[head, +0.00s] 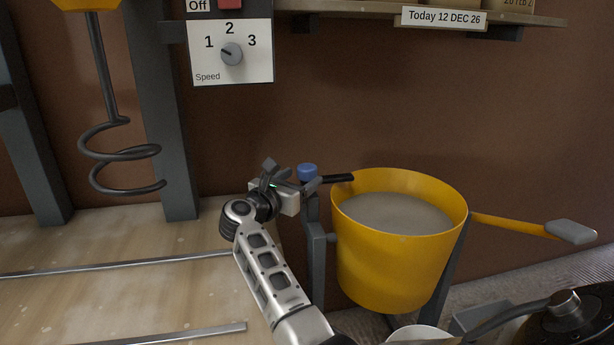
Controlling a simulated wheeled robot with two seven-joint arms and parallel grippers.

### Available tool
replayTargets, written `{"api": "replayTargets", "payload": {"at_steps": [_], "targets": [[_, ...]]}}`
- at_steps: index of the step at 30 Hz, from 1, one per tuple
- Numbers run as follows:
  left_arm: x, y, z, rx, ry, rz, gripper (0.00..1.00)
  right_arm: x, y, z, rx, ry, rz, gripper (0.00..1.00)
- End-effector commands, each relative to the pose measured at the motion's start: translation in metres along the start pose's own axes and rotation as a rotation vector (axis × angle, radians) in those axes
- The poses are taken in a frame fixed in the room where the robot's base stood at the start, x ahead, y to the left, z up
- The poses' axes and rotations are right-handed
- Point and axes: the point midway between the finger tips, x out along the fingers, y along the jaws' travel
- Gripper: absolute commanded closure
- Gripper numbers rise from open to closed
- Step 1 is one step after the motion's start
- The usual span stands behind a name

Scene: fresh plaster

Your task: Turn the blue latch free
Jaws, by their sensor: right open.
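The blue latch (307,170) is a small blue cap on top of the grey post at the left of the yellow bucket (388,262). A short black bar (338,178) sticks out to the right beside it, towards the bucket's rim; I cannot tell if it belongs to the latch. My right gripper (312,185) is at the latch, coming from the left, with its jaws open. The fingers are small and partly hidden, so I cannot tell whether they touch the latch. The bucket stands upright, holding grey plaster (395,212). My left gripper is out of view.
A yellow lever with a grey grip (570,231) sticks out right of the bucket. A spiral mixer (120,152) hangs at the left above the wooden board (120,240). A speed panel (232,52) and a shelf (360,16) are above.

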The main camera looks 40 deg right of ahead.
Motion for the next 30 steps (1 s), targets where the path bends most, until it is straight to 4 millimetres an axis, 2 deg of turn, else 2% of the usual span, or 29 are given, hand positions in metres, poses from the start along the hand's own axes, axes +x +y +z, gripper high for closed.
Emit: {"api": "replayTargets", "payload": {"at_steps": [3,7,18,19,25,26,30], "targets": [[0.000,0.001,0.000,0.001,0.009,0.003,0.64,0.020,0.000,0.000,-0.001,-0.003,-0.001,0.36],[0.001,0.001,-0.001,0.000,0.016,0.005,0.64,0.032,0.000,0.000,-0.001,-0.002,-0.001,0.36],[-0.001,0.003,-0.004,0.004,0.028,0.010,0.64,0.038,0.000,0.000,0.000,-0.001,0.001,0.36],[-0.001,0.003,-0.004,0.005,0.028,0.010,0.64,0.038,0.000,0.000,0.000,-0.001,0.001,0.39],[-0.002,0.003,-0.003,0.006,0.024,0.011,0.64,0.038,0.000,0.000,0.000,-0.001,0.001,0.95],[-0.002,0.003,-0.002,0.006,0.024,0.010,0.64,0.038,0.000,0.000,-0.001,-0.001,0.001,0.98],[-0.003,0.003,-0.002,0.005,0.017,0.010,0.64,0.028,0.014,-0.001,-0.003,0.003,0.063,0.98]]}}
